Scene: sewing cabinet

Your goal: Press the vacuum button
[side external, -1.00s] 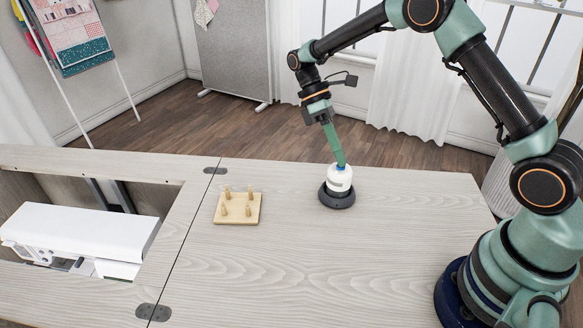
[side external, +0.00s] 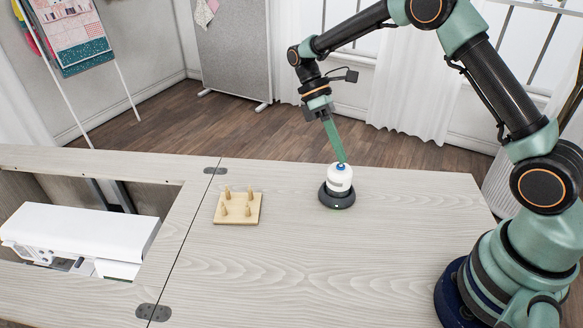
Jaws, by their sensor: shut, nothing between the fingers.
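The vacuum device (side external: 339,178) stands upright on the tabletop, with a white body, a dark round base (side external: 336,199) and a blue button (side external: 340,167) on top. A small bright spot (side external: 336,206) shows on the front of the base. My gripper (side external: 342,160) has long green fingers, shut with nothing between them, pointing down. The fingertips are at the top of the device, just above or behind the blue button; I cannot tell whether they touch it.
A wooden peg board (side external: 238,209) with several pegs lies left of the device. A white sewing machine (side external: 85,230) sits in the cabinet opening at the left. Metal hinges (side external: 153,312) mark the seam. The tabletop front and right are clear.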

